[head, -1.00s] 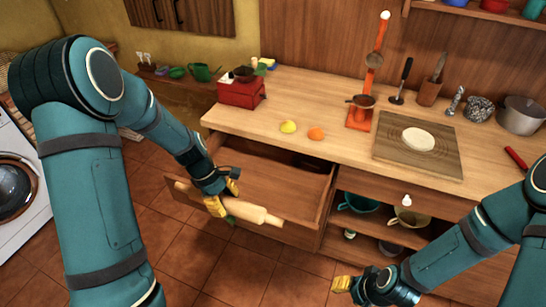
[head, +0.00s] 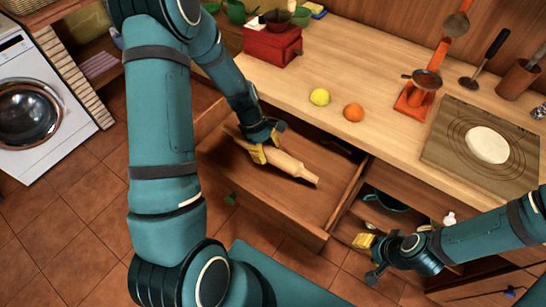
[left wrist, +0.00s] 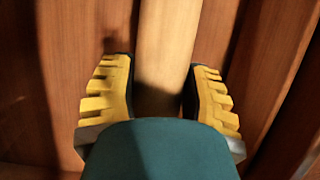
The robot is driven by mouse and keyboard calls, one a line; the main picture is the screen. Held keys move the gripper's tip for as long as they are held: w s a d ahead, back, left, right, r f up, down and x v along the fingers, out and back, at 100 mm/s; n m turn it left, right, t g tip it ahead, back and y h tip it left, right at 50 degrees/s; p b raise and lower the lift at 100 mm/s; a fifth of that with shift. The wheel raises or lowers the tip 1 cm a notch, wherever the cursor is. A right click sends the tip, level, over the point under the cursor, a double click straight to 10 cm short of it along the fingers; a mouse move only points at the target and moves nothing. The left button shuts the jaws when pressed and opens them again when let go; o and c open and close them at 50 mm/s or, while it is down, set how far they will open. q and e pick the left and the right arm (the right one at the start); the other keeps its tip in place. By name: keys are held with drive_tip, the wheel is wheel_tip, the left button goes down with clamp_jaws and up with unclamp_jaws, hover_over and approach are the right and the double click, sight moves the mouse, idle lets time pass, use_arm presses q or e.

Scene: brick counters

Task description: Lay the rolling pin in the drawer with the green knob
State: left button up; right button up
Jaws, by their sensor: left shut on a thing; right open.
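The wooden rolling pin (head: 292,165) lies within the outline of the pulled-out drawer (head: 296,207) in the head view, slanting down to the right. I cannot tell whether it touches the drawer floor. The drawer's green knob (head: 231,198) shows on its front. My left gripper (head: 267,142) is shut on the pin around its left-middle part, hiding some of it. In the left wrist view the pin (left wrist: 166,35) runs between the yellow fingers (left wrist: 162,100). My right gripper (head: 369,258) is open and empty, right of the drawer and in front of the shelves.
A dark item (head: 338,147) lies at the drawer's back right. The counter above holds a red box grinder (head: 272,45), a lemon (head: 320,97), an orange (head: 353,112), an orange stand (head: 415,100) and a board with dough (head: 487,145). A teal cup (head: 388,202) sits on the shelf below.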

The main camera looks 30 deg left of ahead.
sight(271, 169)
use_arm(q)
wheel_tip(271, 169, down, 6)
drive_tip(key=shift+w+b, duration=0.1)
drive_tip(key=shift+b, duration=0.65)
drive_tip(key=shift+r, duration=0.1)
drive_tip(key=o, duration=1.2)
drive_tip(key=shift+o, duration=0.2)
drive_tip(key=p+v, duration=0.3)
drive_tip(key=v, duration=0.9)
drive_tip(key=shift+r, duration=0.15)
